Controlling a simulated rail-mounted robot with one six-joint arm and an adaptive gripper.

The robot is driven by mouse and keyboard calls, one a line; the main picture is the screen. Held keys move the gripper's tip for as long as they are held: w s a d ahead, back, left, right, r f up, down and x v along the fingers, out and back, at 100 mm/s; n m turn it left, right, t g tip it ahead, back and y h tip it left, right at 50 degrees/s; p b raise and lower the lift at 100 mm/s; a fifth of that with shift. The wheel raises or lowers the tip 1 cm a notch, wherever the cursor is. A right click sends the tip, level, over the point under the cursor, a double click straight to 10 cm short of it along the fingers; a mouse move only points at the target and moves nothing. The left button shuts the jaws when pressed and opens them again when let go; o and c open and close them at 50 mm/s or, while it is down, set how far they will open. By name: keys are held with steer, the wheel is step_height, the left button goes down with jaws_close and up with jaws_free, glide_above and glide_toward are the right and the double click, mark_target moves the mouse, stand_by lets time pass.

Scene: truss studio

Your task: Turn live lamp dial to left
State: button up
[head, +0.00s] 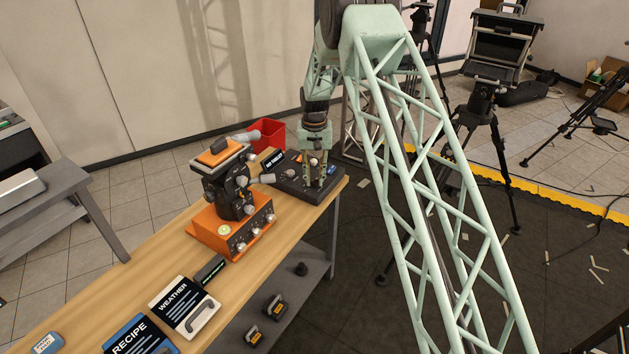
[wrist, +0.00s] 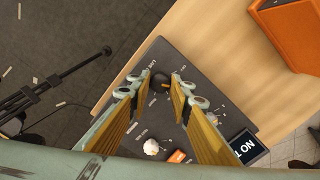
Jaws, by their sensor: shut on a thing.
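A dark control panel (head: 318,197) lies on the far end of the wooden table; it also fills the middle of the wrist view (wrist: 190,60). My gripper (head: 316,178) reaches down over the panel. In the wrist view my gripper (wrist: 164,88) has its yellow-padded fingers closed on a dark dial (wrist: 162,84) near one panel edge. White lettering beside the dial is too small to read surely. The fingers partly cover the dial, so its pointing direction cannot be told.
An orange-based camera device (head: 232,226) stands nearby on the table (head: 130,268). A red bin (head: 266,134) is behind.

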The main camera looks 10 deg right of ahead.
mark_target(315, 181)
steer(key=shift+m, duration=0.6)
steer(key=o, duration=0.8)
steer(key=shift+o, duration=0.2)
steer(key=shift+r, duration=0.15)
step_height(315, 181, up, 12)
stand_by(0.4)
stand_by(0.3)
